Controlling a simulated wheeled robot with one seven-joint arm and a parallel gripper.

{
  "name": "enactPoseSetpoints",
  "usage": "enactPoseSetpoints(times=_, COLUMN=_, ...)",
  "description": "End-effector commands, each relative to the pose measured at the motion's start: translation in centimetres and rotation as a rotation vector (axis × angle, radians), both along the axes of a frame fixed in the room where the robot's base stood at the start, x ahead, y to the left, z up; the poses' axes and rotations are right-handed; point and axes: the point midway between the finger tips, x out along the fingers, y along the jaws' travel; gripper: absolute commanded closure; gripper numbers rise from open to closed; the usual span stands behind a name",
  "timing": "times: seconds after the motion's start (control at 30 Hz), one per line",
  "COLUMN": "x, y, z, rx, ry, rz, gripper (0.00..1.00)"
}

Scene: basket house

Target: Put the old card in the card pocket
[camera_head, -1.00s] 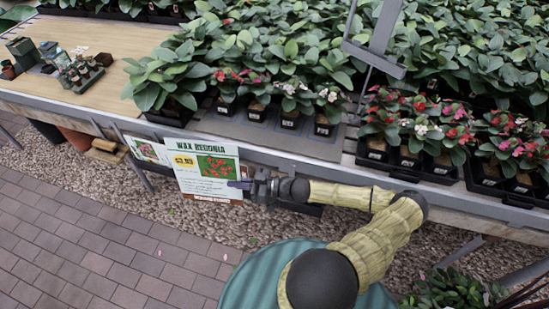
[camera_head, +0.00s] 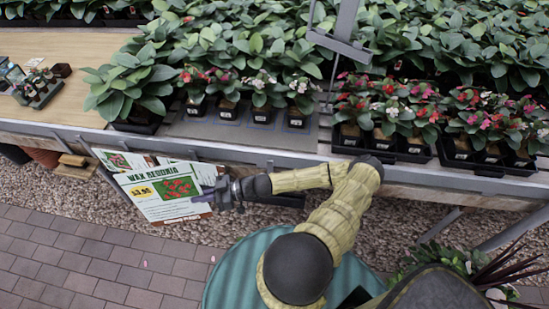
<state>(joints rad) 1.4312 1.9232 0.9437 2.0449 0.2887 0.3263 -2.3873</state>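A white price card headed "WAX BEGONIA" (camera_head: 150,206), with a yellow price and a picture of red flowers, is tilted in front of the bench's front edge. My gripper (camera_head: 207,196) is at the card's right edge, with one finger across its face. It looks shut on the card, though the far finger is hidden. Behind the card, parts of another picture card (camera_head: 118,159) show at upper left and a pale card or sheet (camera_head: 203,172) at upper right. I cannot make out the card pocket clearly, nor which card is the old one.
The plant bench (camera_head: 290,157) runs across the view, with black trays of flowering pots (camera_head: 415,152) and large leafy plants on it. A round green ribbed surface (camera_head: 240,270) lies below my arm. Brick paving (camera_head: 60,255) is open at lower left.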

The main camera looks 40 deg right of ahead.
Motion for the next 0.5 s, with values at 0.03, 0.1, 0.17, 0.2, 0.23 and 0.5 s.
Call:
enactPoseSetpoints(times=0.03, x=-1.0, y=0.7, z=-1.3, rx=-0.036, ry=0.021, rz=0.039, gripper=1.0)
enactPoseSetpoints(times=0.1, x=-2.8, y=1.3, z=-3.5, rx=-0.101, ry=0.054, rz=0.089, gripper=1.0)
enactPoseSetpoints(times=0.17, x=-4.5, y=1.3, z=-5.5, rx=-0.171, ry=0.089, rz=0.126, gripper=1.0)
enactPoseSetpoints(times=0.2, x=-5.7, y=1.0, z=-6.8, rx=-0.228, ry=0.116, rz=0.143, gripper=1.0)
enactPoseSetpoints(times=0.23, x=-6.6, y=0.6, z=-7.8, rx=-0.273, ry=0.135, rz=0.152, gripper=1.0)
enactPoseSetpoints(times=0.5, x=-11.3, y=-7.7, z=-12.0, rx=-0.699, ry=0.368, rz=0.081, gripper=1.0)
